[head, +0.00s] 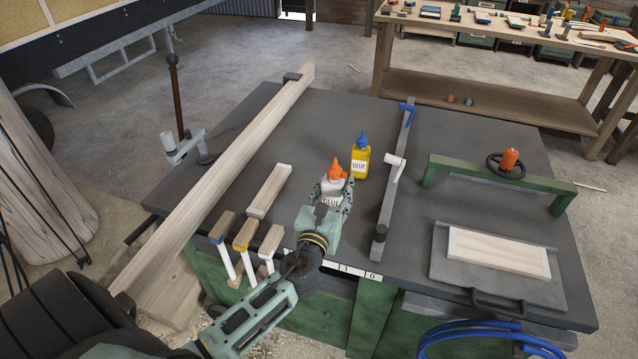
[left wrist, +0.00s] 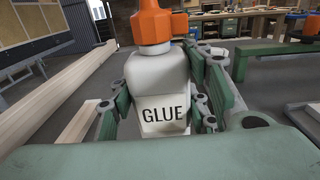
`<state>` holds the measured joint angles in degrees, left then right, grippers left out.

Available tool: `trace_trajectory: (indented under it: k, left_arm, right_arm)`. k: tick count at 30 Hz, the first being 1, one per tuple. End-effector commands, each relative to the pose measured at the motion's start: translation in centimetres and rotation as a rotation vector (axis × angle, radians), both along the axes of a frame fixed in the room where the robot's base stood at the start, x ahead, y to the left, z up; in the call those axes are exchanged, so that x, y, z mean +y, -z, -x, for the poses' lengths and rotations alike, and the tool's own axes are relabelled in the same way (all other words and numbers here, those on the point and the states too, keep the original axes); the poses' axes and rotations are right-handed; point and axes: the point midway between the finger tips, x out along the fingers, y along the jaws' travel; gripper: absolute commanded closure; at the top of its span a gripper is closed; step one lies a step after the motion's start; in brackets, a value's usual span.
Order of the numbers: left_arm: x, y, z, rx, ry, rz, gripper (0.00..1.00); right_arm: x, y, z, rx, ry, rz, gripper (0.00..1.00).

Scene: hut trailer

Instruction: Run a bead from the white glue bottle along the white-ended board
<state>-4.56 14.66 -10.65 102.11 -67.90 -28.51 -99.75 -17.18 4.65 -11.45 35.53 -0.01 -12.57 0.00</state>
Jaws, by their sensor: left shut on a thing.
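The white glue bottle (head: 331,187) with an orange cap is upright between the fingers of my left gripper (head: 333,196), which is shut on it. The left wrist view shows the bottle (left wrist: 160,90) close up with its GLUE label facing me; whether its base touches the table cannot be told. A short board with white ends (head: 498,252) lies on a grey tray at the right of the table. My right gripper is out of view.
A yellow glue bottle (head: 361,158) with a blue cap stands just behind the white one. A long bar clamp (head: 392,190) lies to the right. A green press frame (head: 497,177) stands farther right. A long beam (head: 235,160) crosses the left side.

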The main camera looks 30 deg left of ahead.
Motion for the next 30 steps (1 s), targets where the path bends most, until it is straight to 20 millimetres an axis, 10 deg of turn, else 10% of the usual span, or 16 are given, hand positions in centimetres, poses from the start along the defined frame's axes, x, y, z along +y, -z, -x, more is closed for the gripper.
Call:
trace_trajectory:
  k: [9,30]
  left_arm:
    - [-3.1,-2.6,1.0,-0.003,-0.001,-0.001,0.99]
    - [-3.3,-9.4,1.0,-0.003,-0.001,0.0,0.99]
  right_arm:
    - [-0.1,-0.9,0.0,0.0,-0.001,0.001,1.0]
    - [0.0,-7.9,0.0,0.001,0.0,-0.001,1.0]
